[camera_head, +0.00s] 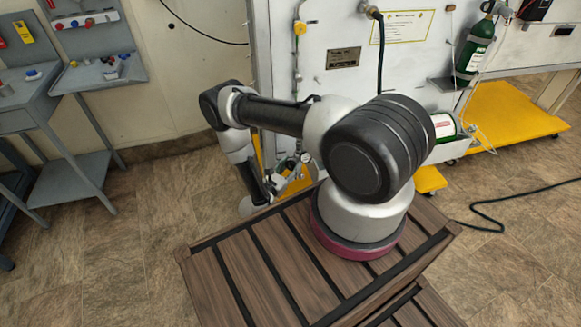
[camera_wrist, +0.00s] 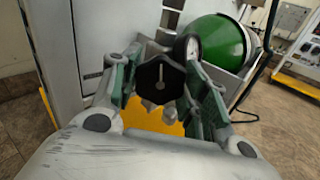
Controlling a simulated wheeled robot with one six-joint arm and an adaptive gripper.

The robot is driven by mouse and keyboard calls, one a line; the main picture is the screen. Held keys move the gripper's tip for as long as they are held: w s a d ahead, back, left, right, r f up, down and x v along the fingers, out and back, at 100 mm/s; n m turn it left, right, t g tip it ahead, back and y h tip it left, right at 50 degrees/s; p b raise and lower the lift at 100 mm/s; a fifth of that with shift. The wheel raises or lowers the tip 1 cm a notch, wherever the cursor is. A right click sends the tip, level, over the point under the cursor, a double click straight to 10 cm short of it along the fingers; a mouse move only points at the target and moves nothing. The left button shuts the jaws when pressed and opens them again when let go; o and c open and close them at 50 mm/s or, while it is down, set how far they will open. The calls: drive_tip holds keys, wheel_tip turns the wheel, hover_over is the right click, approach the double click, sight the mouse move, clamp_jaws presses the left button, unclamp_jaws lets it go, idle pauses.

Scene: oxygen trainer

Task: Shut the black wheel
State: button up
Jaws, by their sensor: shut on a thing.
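The black wheel (camera_wrist: 160,82) is in the middle of the wrist view, a dark many-sided knob with a light pointer mark on its face. My gripper (camera_wrist: 165,90) has one finger on each side of the wheel and is shut on it. A round gauge with a white face (camera_wrist: 192,48) sits just behind and to the right of the wheel.
A green cylinder (camera_wrist: 218,42) lies close behind on the right. The grey cabinet panel (camera_wrist: 85,45) rises at left. In the head view, a grey workbench (camera_head: 60,85) stands at left, a green bottle (camera_head: 474,48) hangs at right, and a dark hose (camera_head: 500,212) lies on the floor.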

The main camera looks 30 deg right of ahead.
drive_tip(key=shift+f+m, duration=0.15)
drive_tip(key=shift+m, duration=0.85)
drive_tip(key=o, duration=1)
drive_tip(key=shift+o, duration=0.2)
drive_tip(key=v, duration=1.2)
